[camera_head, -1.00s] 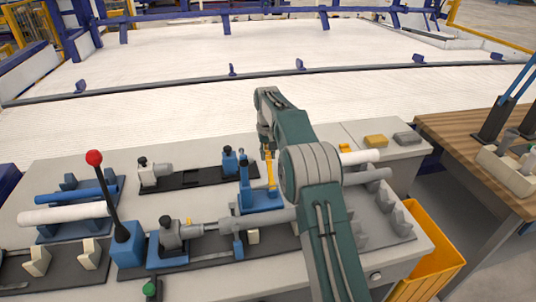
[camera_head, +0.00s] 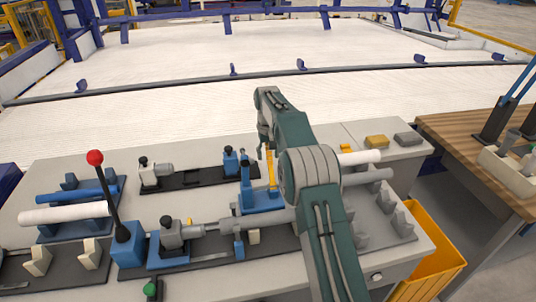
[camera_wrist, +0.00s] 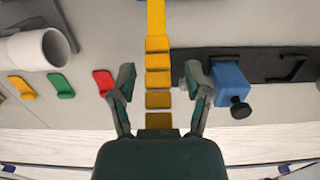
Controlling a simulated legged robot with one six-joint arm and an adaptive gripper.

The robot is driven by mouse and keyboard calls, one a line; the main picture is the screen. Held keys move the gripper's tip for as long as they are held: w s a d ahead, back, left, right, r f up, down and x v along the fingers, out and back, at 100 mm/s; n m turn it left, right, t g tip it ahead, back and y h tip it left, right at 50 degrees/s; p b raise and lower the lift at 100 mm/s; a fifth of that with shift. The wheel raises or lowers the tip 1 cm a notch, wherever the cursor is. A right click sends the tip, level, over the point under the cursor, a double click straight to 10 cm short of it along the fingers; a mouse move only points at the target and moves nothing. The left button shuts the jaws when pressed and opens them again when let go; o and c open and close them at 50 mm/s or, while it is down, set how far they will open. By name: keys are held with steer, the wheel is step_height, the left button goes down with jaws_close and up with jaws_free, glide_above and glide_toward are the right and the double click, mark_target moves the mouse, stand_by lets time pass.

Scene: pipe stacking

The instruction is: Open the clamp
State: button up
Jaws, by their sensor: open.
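The clamp has a blue base (camera_head: 262,201) on the bench. Its yellow lever (camera_head: 271,170) stands upright beside my forearm. In the wrist view the yellow lever (camera_wrist: 158,45) runs down from the top edge, with its stepped yellow end between my fingers. My gripper (camera_wrist: 160,85) is open, with one finger on each side of the lever and a visible gap on both sides. In the head view my gripper is small and partly hidden by my arm. A grey pipe (camera_head: 272,217) lies at the clamp's base.
A tall lever with a red knob (camera_head: 95,158) rises at the left. A black fixture with blue blocks (camera_head: 230,161) lies behind the clamp. A white pipe (camera_wrist: 36,50) and coloured tabs lie left in the wrist view. A yellow bin (camera_head: 430,250) stands at the right.

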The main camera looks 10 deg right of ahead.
steer(key=shift+w+r, duration=0.15)
steer(key=shift+r, duration=1.7)
steer(key=shift+w+r, duration=0.15)
steer(key=shift+r, duration=1.65)
steer(key=shift+r, duration=0.15)
steer(key=s+r+t, duration=0.3)
steer(key=s+r, duration=1.3)
steer(key=s, duration=0.4)
steer(key=s+f+t, duration=0.1)
steer(key=s+f, duration=0.2)
steer(key=s, duration=0.5)
steer(key=s+f+t, duration=0.1)
steer(key=s+f, duration=0.2)
steer(key=s, duration=0.5)
steer(key=s+a+f+t, duration=0.1)
steer(key=s+f, duration=0.2)
steer(key=s, duration=0.5)
steer(key=shift+s+f, duration=0.15)
steer(key=shift+s, duration=0.15)
